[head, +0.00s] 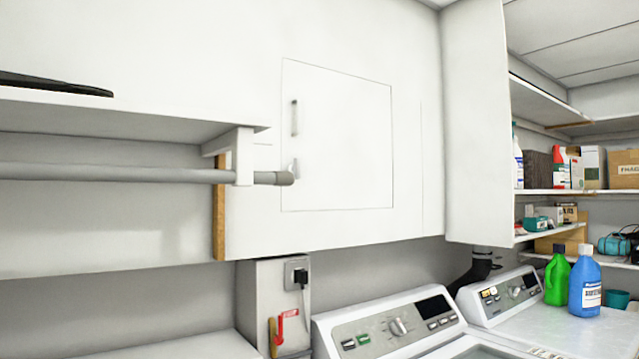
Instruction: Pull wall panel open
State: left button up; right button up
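A white square wall panel (345,140) is set in the white wall at the middle of the head view. It looks flush with the wall, with a thin dark seam around it. A short vertical grey handle (294,118) is on its left side. A second small light fitting (294,167) shows lower on the same side, partly hidden by the end of a grey rod. Neither of my grippers shows in the head view.
A shelf (120,112) with a grey hanging rod (110,174) juts out at left, its end reaching in front of the panel's lower left. Two appliances (395,325) stand below. A green bottle (557,277) and blue bottle (585,285) stand at right, near stocked shelves (590,190).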

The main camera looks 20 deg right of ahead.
aim_at(338, 125)
jog(key=i+l, duration=0.3)
jog(key=i, duration=0.15)
jog(key=z, duration=1.6)
